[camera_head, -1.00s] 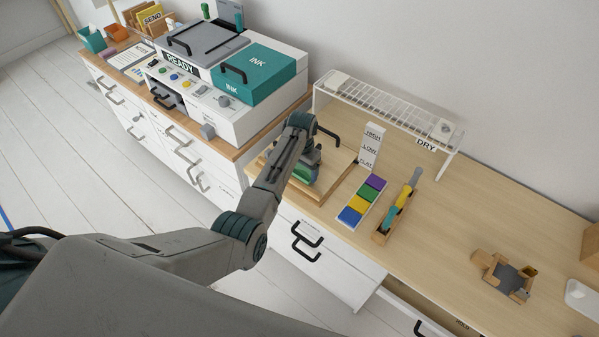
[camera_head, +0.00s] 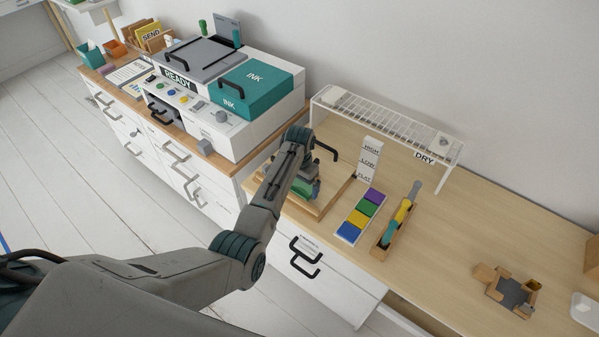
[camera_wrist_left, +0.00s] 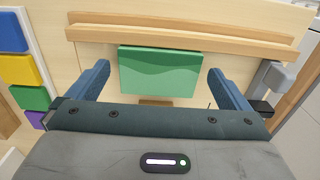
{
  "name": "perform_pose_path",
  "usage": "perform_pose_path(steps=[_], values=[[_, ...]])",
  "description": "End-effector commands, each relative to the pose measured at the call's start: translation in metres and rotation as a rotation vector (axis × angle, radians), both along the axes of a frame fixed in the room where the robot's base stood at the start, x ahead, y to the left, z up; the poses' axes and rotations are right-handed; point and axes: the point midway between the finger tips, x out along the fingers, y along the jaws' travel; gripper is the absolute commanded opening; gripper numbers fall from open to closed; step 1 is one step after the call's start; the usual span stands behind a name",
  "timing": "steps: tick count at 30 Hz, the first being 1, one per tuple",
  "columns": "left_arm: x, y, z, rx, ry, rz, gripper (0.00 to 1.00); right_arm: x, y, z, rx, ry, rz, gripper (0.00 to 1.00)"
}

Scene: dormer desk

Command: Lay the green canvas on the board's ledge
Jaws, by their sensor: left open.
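The green canvas (camera_wrist_left: 160,72) lies on the wooden board (camera_wrist_left: 90,45) in the left wrist view, with its upper edge close to the board's raised wooden ledge (camera_wrist_left: 180,32). I cannot tell whether it rests on the ledge or only beside it. My left gripper (camera_wrist_left: 158,76) is open, with one blue finger on each side of the canvas and a visible gap at each. In the head view, my left gripper (camera_head: 305,187) is low over the board (camera_head: 325,203) and hides most of the canvas. My right gripper is not in view.
Coloured blocks (camera_head: 361,216) in a white tray and a wooden holder with tools (camera_head: 398,222) stand right of the board. A white drying rack (camera_head: 385,118) and a HIGH/LOW/FLAT sign (camera_head: 369,159) are behind. The press (camera_head: 225,95) is at left.

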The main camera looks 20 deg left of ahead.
Motion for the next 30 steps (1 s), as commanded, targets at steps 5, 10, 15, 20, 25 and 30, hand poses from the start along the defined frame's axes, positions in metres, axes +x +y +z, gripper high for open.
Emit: perform_pose_path(steps=[5, 10, 15, 20, 25, 30], values=[[0.001, 0.000, 0.035, -0.001, -0.006, 0.000, 1.00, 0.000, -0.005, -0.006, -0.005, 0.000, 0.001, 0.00], [0.001, 0.000, 0.072, -0.001, -0.006, -0.001, 1.00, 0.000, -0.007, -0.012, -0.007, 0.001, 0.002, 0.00], [0.001, 0.000, 0.099, 0.000, -0.003, 0.000, 1.00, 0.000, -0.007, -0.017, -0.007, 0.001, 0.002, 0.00], [0.000, 0.000, 0.110, 0.000, -0.001, 0.000, 1.00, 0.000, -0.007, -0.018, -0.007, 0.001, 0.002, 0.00], [0.000, 0.000, 0.112, 0.000, 0.000, 0.000, 1.00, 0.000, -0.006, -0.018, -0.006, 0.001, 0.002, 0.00], [0.000, 0.000, 0.111, 0.000, 0.000, 0.000, 1.00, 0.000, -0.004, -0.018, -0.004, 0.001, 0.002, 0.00]])
